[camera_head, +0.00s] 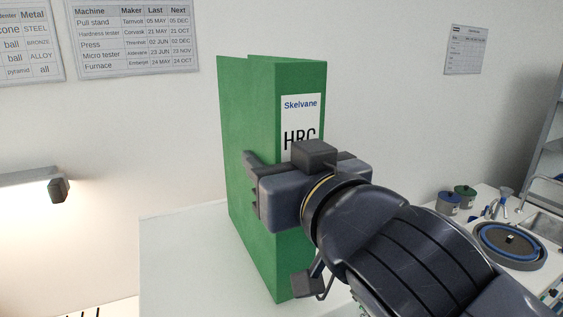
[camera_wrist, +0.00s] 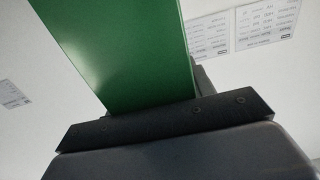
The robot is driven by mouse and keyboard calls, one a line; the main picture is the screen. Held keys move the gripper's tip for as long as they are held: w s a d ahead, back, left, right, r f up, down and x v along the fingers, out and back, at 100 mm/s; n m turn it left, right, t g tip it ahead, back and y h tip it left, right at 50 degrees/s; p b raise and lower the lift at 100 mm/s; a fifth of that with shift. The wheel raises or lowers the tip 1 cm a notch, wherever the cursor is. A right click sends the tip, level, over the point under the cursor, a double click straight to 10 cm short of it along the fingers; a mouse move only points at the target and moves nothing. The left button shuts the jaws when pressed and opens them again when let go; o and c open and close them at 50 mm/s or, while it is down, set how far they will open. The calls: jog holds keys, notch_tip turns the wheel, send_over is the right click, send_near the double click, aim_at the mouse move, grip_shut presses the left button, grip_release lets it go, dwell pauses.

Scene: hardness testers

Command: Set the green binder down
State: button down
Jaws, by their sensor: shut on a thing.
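The green binder (camera_head: 248,150) stands upright at the centre of the head view, with a white spine label reading "Skelvane" and "HRC". My gripper (camera_head: 262,180) is shut on the binder across its spine side, one finger showing along its left face. The far finger is hidden. In the wrist view the binder (camera_wrist: 120,50) rises from between the jaws (camera_wrist: 165,120). The binder's lower end is in front of a white surface (camera_head: 180,245); I cannot tell whether it touches it.
At the right, a bench holds a round dark device (camera_head: 511,243), a blue jar (camera_head: 448,203), a green jar (camera_head: 465,196) and a sink (camera_head: 545,226). A lamp (camera_head: 35,185) is at the left. Printed charts (camera_head: 133,37) hang on the wall. The white surface left of the binder is bare.

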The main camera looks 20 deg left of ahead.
jog(key=shift+f, duration=0.1)
dwell(0.3)
jog(key=c, duration=0.6)
grip_release()
jog(key=b+v, duration=0.5)
jog(key=v, duration=0.7)
jog(key=shift+s+d, duration=0.15)
